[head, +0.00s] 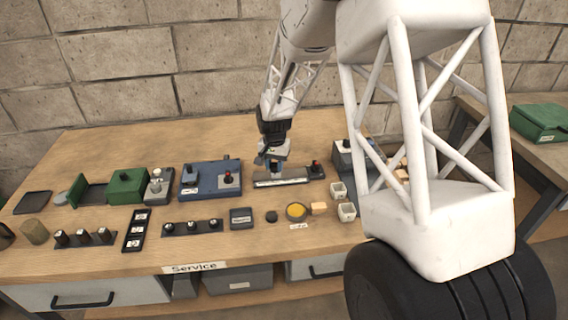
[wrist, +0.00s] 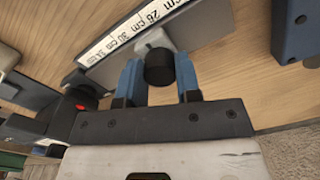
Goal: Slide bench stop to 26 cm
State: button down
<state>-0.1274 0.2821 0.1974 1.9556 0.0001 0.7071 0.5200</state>
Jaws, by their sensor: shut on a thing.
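The bench stop's slide (wrist: 152,42) is a pale block with a round black knob (wrist: 160,68) on a grey rail. In the head view my gripper (head: 270,164) is down at the rail, and the scale (head: 281,183) faces front. The knob is hidden there.
A blue unit with a red knob (head: 210,178) stands left of the rail. A dark unit (head: 346,158) and small white cups (head: 346,212) are to the right. A yellow-filled bowl (head: 296,211) and a black puck (head: 272,217) lie in front. Green boxes (head: 127,186) stand farther left.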

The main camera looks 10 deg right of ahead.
aim_at(274, 164)
jog(key=shift+a, duration=0.1)
jog(key=c, duration=0.8)
grip_release()
jog(key=shift+r, duration=3.9)
